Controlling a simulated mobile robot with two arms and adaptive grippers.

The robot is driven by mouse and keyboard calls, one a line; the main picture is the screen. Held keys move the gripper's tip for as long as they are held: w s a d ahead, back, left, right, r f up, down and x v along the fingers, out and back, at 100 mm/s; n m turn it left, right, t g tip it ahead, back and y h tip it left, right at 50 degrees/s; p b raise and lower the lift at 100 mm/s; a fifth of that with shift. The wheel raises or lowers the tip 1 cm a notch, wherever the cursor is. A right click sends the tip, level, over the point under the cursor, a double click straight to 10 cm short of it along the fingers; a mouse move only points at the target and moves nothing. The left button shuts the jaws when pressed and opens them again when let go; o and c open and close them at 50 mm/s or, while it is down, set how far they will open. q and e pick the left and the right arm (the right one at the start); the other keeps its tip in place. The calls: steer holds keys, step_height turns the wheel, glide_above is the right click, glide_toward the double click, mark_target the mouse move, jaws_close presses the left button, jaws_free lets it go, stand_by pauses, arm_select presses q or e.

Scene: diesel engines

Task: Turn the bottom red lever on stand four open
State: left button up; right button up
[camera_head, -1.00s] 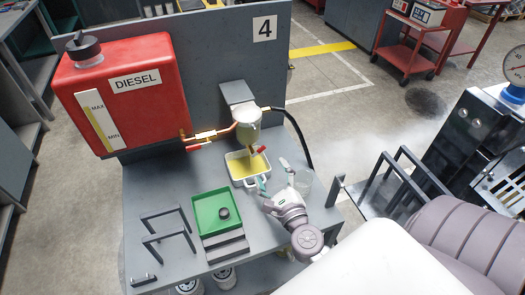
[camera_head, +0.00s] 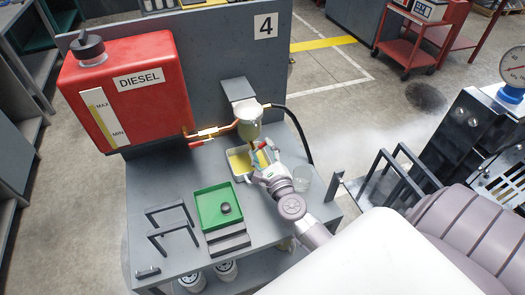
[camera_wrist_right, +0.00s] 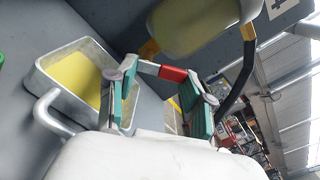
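The bottom red lever (camera_wrist_right: 172,73) sits under the filter bowl (camera_head: 249,127) on stand four. In the right wrist view it shows between the two green-padded fingers of my right gripper (camera_wrist_right: 158,92). The fingers are apart, and I cannot tell whether either touches the lever. In the head view my right gripper (camera_head: 264,161) is just below the filter, over the right side of the metal tray (camera_head: 236,177), and largely hides the lever. My left gripper is not in view.
The metal tray holds yellow liquid. Another red lever (camera_head: 200,143) is on the copper pipe by the red diesel tank (camera_head: 130,100). A clear cup (camera_head: 302,178), a green tray (camera_head: 213,197) and grey brackets (camera_head: 170,228) stand on the bench. A black hose (camera_head: 303,145) curves down right of the filter.

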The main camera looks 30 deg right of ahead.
steer(key=c, duration=0.5)
steer(key=shift+a+r+n+p, duration=0.1)
steer(key=shift+r+n+p, duration=0.25)
steer(key=shift+n+p, duration=0.65)
steer(key=shift+n, duration=0.8)
steer(key=shift+f, duration=0.1)
steer(key=o, duration=1.2)
